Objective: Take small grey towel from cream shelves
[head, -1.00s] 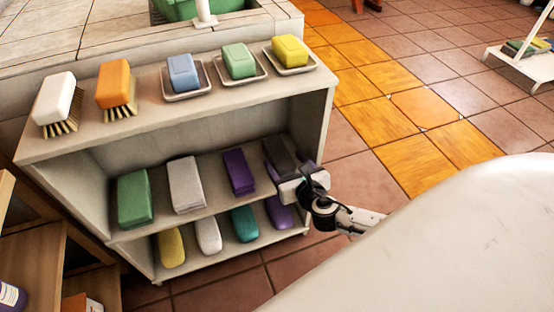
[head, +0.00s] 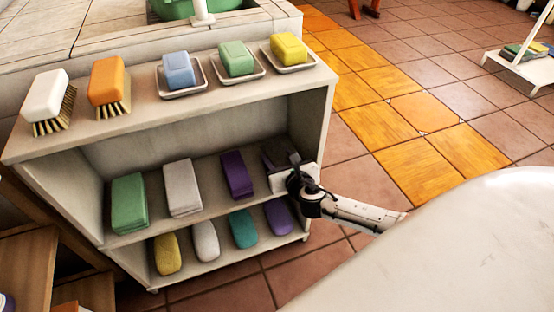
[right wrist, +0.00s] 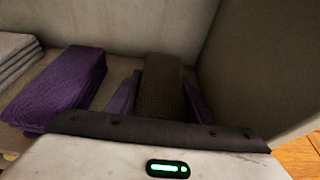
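A dark grey folded towel (right wrist: 161,98) stands on the upper shelf at the right end of the cream shelves (head: 215,105). In the head view it (head: 275,147) is partly covered by my right gripper (head: 284,157). In the right wrist view, the purple fingers of my right gripper (right wrist: 162,88) are apart, one on each side of the towel; whether they touch it is hard to tell. A light grey towel (head: 182,187) stands farther left on the same shelf. My left gripper is not in view.
A purple towel (head: 237,175) is close left of the right gripper; a green towel (head: 129,203) is at the left. The right side wall (right wrist: 245,75) is close. Several rounded items lie below; brushes and soap dishes line the top.

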